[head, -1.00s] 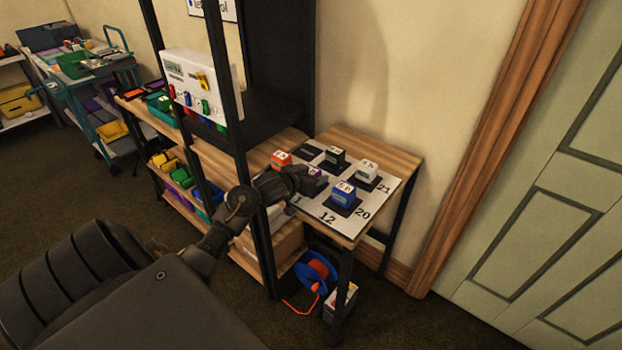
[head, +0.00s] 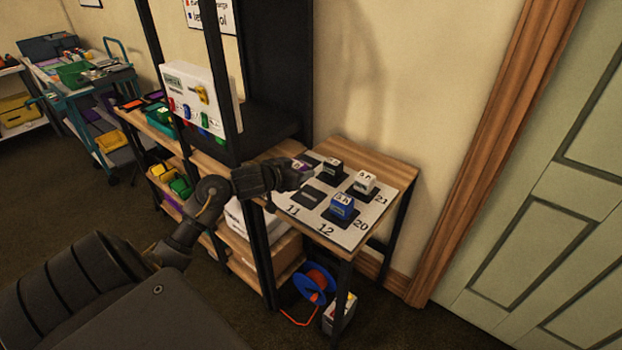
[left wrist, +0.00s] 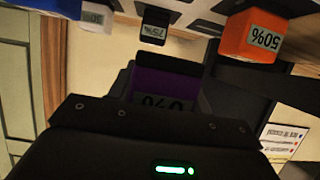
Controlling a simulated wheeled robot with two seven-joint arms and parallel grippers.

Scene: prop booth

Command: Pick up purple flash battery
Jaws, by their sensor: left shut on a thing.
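The purple flash battery (left wrist: 168,84) is between the jaws of my left gripper, its pale label facing the wrist camera. A bare dark pad (head: 310,195) lies beside the number 11. My right gripper is not in view.
A blue battery (head: 342,206), a white one (head: 364,182) and a black one (head: 332,167) stand on the mat. An orange battery (left wrist: 262,38) shows in the wrist view. A black shelf post (head: 259,230) stands close to my left arm.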

